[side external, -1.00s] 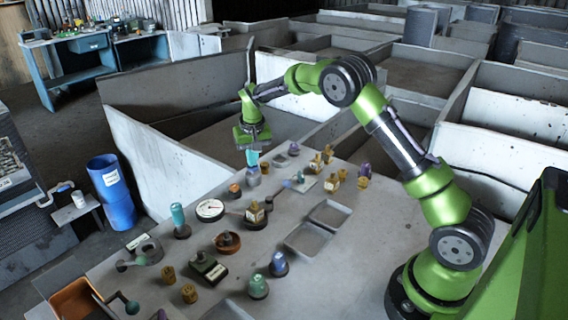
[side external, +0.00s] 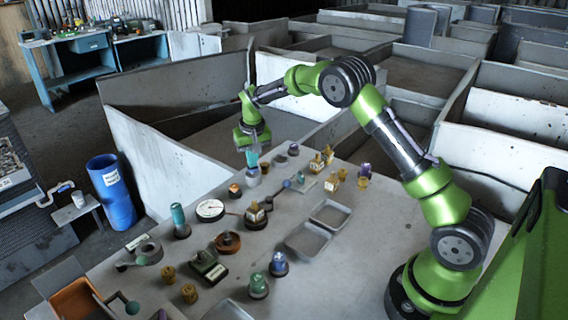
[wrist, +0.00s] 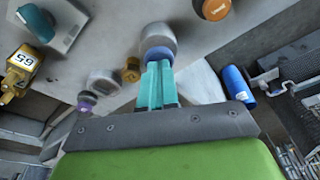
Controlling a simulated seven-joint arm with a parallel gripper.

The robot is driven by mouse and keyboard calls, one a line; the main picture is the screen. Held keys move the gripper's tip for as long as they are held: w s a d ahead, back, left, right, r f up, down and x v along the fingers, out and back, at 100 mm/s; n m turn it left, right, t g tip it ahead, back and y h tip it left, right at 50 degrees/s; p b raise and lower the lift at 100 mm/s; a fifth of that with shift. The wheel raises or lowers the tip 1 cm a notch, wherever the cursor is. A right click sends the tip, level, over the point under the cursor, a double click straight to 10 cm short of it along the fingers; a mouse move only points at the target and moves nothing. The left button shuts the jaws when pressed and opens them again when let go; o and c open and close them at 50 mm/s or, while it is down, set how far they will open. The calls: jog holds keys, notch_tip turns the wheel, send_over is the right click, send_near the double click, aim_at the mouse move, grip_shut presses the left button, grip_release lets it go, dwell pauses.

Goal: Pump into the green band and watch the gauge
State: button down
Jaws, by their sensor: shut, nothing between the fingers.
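My gripper (side external: 252,165) points down at the far left part of the table, its teal fingers closed together. The fingertips are at the blue-ringed top of a grey, rounded, knob-like piece (side external: 253,178), which may be the pump. In the wrist view the shut fingers (wrist: 157,68) meet or overlap the blue ring of that piece (wrist: 155,38); I cannot tell whether they touch it. A round white-faced gauge (side external: 210,209) lies on the table, nearer the camera. Its needle and any green band are too small to read. The gauge is not recognisable in the wrist view.
An orange-topped knob (side external: 235,190) stands between gauge and gripper. Several brass pieces (side external: 328,154) stand right of the gripper. Two shallow grey trays (side external: 308,241) lie mid-table. A teal-topped post (side external: 179,220) stands left of the gauge. A blue bin (side external: 112,193) is on the floor.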

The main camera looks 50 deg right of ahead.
jog(key=shift+f, duration=0.5)
jog(key=shift+r, duration=0.75)
jog(key=shift+f, duration=0.1)
dwell(0.6)
jog(key=shift+f, duration=0.65)
jog(key=shift+r, duration=0.75)
dwell(0.7)
